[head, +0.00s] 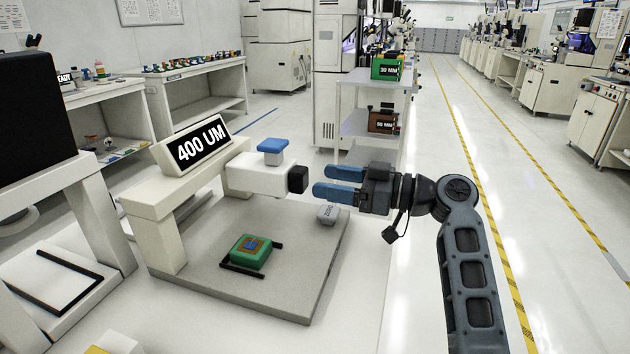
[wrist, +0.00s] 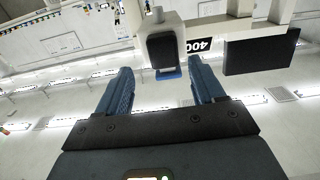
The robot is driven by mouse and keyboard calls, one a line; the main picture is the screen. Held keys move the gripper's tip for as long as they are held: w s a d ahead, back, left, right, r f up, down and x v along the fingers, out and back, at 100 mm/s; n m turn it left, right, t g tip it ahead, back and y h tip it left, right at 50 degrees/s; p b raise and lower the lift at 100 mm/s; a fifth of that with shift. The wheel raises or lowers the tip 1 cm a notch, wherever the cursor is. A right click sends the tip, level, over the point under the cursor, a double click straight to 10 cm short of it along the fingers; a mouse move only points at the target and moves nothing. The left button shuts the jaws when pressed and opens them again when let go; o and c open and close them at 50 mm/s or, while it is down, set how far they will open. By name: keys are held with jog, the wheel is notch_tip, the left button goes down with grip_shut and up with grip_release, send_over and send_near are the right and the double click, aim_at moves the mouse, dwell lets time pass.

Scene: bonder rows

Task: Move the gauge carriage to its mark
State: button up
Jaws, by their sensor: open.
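The gauge carriage appears to be the white block (head: 255,174) on the gauge's beam, with a blue knob (head: 272,146) on top and a black end (head: 298,179) facing right. A sign (head: 202,145) reading "400 UM" stands on the beam beside it. My gripper (head: 320,181) is open and empty, just right of the black end, with its blue fingers pointing left at it. In the wrist view the black end (wrist: 162,49) shows beyond and between my fingertips, apart from them. I cannot make out the carriage's mark.
A green block with coloured layers (head: 250,252) sits within a black corner guide on the grey base plate (head: 295,290). A dark screen (head: 35,115) stands at left. Open aisle floor is at right.

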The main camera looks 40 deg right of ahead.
jog(key=shift+v, duration=1.4)
jog(key=shift+d, duration=0.1)
